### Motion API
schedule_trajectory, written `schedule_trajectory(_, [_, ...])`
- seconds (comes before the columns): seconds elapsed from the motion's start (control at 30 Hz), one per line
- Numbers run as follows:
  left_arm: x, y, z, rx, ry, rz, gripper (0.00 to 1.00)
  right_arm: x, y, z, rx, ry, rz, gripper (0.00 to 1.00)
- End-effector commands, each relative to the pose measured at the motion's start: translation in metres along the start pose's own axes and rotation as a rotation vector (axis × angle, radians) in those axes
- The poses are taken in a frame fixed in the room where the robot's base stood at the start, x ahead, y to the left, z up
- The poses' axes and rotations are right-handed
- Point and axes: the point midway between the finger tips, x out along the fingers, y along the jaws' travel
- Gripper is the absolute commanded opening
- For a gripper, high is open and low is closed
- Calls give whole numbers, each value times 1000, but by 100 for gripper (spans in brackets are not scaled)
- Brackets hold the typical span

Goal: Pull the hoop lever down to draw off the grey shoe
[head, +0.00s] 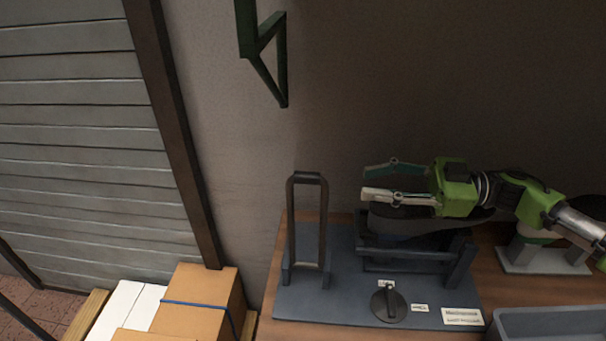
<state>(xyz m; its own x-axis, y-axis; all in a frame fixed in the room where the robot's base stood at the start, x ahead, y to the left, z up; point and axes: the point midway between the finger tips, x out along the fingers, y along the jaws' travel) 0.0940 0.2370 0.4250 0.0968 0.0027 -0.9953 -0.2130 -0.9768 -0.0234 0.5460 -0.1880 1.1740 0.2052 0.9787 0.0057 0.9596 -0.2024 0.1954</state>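The hoop lever (307,180) is a dark brown, tall narrow hoop. It stands upright at the left of a blue-grey base plate (340,305). A dark grey shoe-like form (400,222) lies in a dark frame (415,265) to the right of the hoop, partly hidden by my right gripper. My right gripper (372,179) comes in from the right with its fingers pointing left. Its two fingers are apart with nothing visible between them. The fingertips are to the right of the hoop and apart from it in the picture. My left gripper is not in view.
A round dark knob (388,304) and small labels (463,316) are on the plate's front. A grey tray (550,322) is at the lower right. A light stand (545,258) is at the right. Cardboard boxes (200,310) are at the lower left. A green bracket (270,45) hangs above.

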Motion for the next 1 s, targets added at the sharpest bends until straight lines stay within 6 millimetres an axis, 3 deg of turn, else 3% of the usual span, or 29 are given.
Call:
schedule_trajectory(0.1, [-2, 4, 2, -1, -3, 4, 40, 1, -2, -2, 4, -2, -13, 34])
schedule_trajectory(0.23, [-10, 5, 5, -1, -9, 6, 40, 18, -2, -5, 4, 1, -15, 34])
schedule_trajectory(0.7, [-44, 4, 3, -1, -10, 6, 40, 112, -3, -5, 3, 1, -14, 34])
schedule_trajectory(1.0, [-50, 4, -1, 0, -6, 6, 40, 135, -3, -2, 3, -2, -9, 34])
